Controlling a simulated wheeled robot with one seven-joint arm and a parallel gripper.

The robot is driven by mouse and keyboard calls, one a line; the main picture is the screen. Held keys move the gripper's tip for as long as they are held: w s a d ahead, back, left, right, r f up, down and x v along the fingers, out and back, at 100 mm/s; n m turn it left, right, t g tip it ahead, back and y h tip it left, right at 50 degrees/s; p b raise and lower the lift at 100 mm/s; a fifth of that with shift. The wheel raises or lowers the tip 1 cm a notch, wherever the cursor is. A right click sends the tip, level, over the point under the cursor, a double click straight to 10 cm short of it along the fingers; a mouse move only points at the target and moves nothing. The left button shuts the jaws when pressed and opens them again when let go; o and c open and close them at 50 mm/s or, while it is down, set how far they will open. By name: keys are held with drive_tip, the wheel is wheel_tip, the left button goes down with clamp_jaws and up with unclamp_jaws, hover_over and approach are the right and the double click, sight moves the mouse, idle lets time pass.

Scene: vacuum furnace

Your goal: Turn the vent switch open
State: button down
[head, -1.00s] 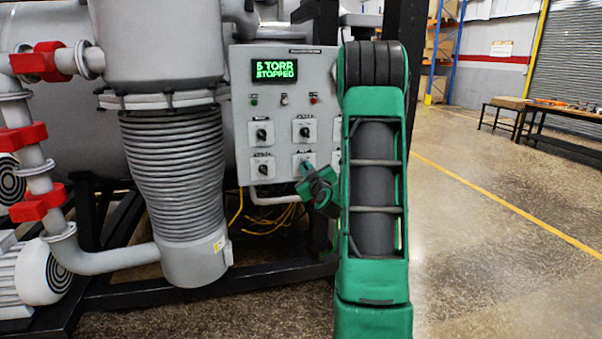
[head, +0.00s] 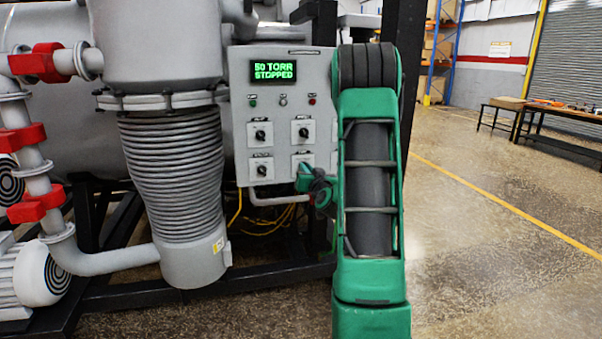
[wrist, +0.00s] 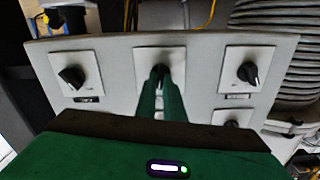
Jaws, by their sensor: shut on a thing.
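The grey control panel (head: 275,215) carries several rotary switches with black knobs on white plates. My gripper (wrist: 161,84) is shut on the black knob of the middle switch (wrist: 160,68) in the row nearest the panel's edge, in the wrist view. In the head view my gripper (head: 302,172) reaches the lower switch (head: 302,158) just left of my arm, and hides its knob. The switch labels are too small to read, so the vent label cannot be confirmed.
A green display (head: 275,70) on the panel reads 50 TORR STOPPED. Other knobs sit close on both sides, at left (wrist: 72,77) and right (wrist: 247,73) in the wrist view. A ribbed grey bellows (head: 172,160) stands left of the panel. Open floor (head: 480,240) lies to the right.

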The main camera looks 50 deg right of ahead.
drive_tip(key=shift+w+a+f+m, duration=0.1)
drive_tip(key=shift+w+a+m, duration=0.1)
drive_tip(key=shift+m, duration=0.7)
drive_tip(key=shift+w+a+f+m, duration=0.1)
drive_tip(key=shift+a+m, duration=0.1)
drive_tip(key=shift+m, duration=0.7)
drive_tip(key=c, duration=1.9)
unclamp_jaws()
drive_tip(key=shift+o, duration=0.2)
drive_tip(key=shift+s+d, duration=0.15)
drive_tip(key=shift+d, duration=0.1)
drive_tip(key=shift+r, duration=0.1)
drive_tip(key=shift+s, duration=0.1)
drive_tip(key=v, duration=1)
drive_tip(key=shift+s, duration=0.15)
drive_tip(key=shift+a, duration=0.15)
